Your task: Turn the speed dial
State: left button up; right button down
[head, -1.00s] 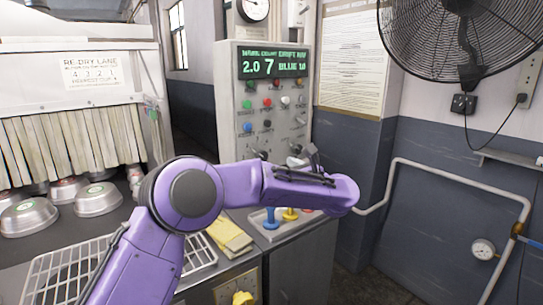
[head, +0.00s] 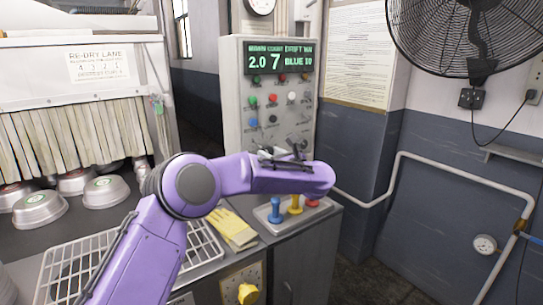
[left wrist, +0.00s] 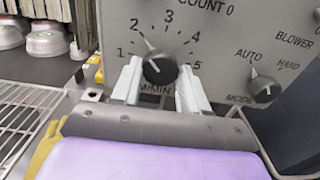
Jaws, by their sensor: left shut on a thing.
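The speed dial (left wrist: 160,68) is a round black knob marked M/MIN, with a scale from 1 to 5. Its white pointer is up and left, close to the 2. My left gripper (left wrist: 160,88) has one pale finger on each side of the knob and is shut on it. In the head view my left gripper (head: 285,155) is at the lower part of the grey control panel (head: 236,90), and the arm hides most of the dial there. The panel's green display (head: 278,60) reads 2.0, 7 and BLUE 10. My right gripper is not in view.
A MODE knob (left wrist: 264,88) sits right of the dial. Coloured buttons (head: 272,101) are above. Blue, yellow and red pegs stand on a tray (head: 268,212) below, beside yellow gloves (head: 232,227). A wire rack (head: 205,250) and metal pans (head: 106,192) are at left.

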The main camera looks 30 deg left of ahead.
pick_arm(q)
jog(key=m+b, duration=0.1)
jog(key=m, duration=0.5)
jog(key=shift+s+m, duration=0.1)
jog(key=shift+m, duration=1.4)
jog(key=o, duration=1.1)
jog(key=shift+c, duration=0.2)
jog(key=shift+r, duration=0.1)
